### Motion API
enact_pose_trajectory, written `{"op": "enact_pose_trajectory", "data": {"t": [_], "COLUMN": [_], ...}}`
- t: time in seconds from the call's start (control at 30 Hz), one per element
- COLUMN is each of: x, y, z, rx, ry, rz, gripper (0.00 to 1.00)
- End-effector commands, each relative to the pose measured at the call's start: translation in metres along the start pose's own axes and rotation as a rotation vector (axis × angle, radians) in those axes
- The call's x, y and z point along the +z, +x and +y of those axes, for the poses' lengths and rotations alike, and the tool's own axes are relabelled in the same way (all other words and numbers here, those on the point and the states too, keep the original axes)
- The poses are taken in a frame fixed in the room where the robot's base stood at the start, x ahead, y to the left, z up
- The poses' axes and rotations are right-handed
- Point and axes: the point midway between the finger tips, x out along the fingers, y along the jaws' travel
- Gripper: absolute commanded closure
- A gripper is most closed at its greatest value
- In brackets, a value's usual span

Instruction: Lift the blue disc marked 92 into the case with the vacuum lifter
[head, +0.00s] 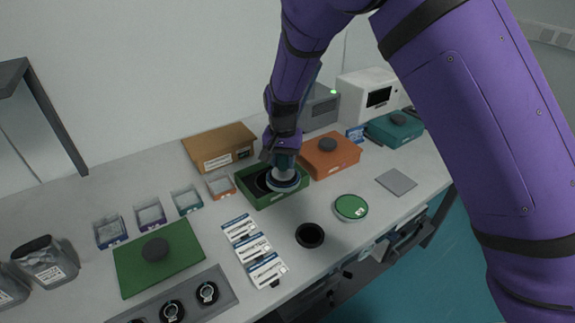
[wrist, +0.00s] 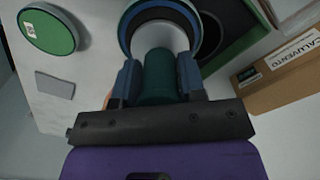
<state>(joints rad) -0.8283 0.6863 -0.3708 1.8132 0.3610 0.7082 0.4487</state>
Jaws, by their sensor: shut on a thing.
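My gripper (head: 283,156) is shut on the dark green handle of the vacuum lifter (wrist: 158,76). The lifter's pale round cup points down. A disc with a dark blue rim (wrist: 136,20) shows at the cup's underside, and the two seem to be together; its marking is hidden. In the head view the disc (head: 284,187) is over the right part of the open green case (head: 258,201). I cannot tell whether it touches the case. The case's dark round recess shows to the left of the disc. The case also shows in the wrist view (wrist: 229,58).
A green disc (head: 350,207) and a black ring (head: 310,236) lie in front. An orange box (head: 335,161) stands close right of the case, a brown box (head: 219,147) behind. A green lid with a knob (head: 180,262) and white labelled cards (head: 252,248) lie at left front.

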Motion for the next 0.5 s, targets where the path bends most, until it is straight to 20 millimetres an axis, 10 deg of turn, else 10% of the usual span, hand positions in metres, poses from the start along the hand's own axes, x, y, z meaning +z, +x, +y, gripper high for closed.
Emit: {"op": "enact_pose_trajectory", "data": {"t": [0.5], "x": [-0.035], "y": [0.000], "z": [-0.029], "rx": [-0.001], "ry": [-0.001], "rz": [0.002], "gripper": [0.93]}}
